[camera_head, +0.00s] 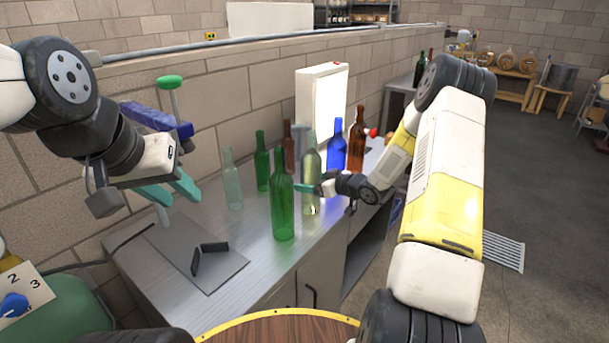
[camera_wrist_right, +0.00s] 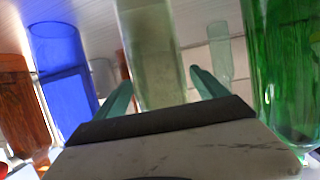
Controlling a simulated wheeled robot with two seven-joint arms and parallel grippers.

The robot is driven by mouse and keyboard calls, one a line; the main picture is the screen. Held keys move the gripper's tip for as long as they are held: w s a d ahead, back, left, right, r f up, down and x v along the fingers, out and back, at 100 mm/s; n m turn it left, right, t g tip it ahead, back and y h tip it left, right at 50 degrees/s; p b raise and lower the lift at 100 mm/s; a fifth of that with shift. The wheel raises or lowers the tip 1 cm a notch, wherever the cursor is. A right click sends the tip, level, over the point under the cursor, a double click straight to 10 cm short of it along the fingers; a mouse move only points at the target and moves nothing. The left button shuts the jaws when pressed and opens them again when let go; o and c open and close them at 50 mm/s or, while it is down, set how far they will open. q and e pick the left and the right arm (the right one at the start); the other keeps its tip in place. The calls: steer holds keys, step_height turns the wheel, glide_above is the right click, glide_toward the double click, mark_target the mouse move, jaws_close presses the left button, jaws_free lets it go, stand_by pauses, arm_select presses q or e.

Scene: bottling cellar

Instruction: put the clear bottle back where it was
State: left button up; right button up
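A pale olive see-through bottle (camera_head: 311,172) stands upright on the metal counter among the other bottles. My right gripper (camera_head: 308,189) reaches in from the right with its teal fingers either side of it. In the right wrist view the bottle (camera_wrist_right: 152,50) is between the open fingertips (camera_wrist_right: 160,80), with a small gap visible at the right finger. A paler, nearly colourless bottle (camera_head: 232,180) stands further left on the counter, apart from both grippers. My left gripper (camera_head: 172,192) is open and empty above the counter's left part.
A dark green bottle (camera_head: 283,205) stands close in front of the right gripper. Another green bottle (camera_head: 262,162), a brown one (camera_head: 289,150), a blue one (camera_head: 336,152) and an amber one (camera_head: 356,140) stand nearby. A bright light panel (camera_head: 330,100) is behind. A grey plate (camera_head: 225,270) with a black bracket lies front left.

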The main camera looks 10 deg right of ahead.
stand_by(0.3)
steer(key=shift+s+d+r, duration=0.15)
steer(key=shift+d+r, duration=0.05)
steer(key=v, duration=1.1)
steer(key=s+d+r+m+h, duration=0.2)
steer(key=s+r+h, duration=0.15)
steer(key=r, duration=0.45)
steer(key=s+d+r+m+h, duration=0.1)
steer(key=s+r+m+h, duration=0.1)
steer(key=r+h, duration=0.5)
steer(key=s+a+r+m+g+y, duration=0.1)
steer(key=s+a, duration=0.4)
steer(key=s, duration=0.7)
steer(key=s+a+r+m+g+y, duration=0.2)
steer(key=s+a+r, duration=0.3)
steer(key=s, duration=0.8)
steer(key=shift+g+y, duration=0.55)
steer(key=shift+g, duration=0.35)
steer(key=shift+w, duration=0.1)
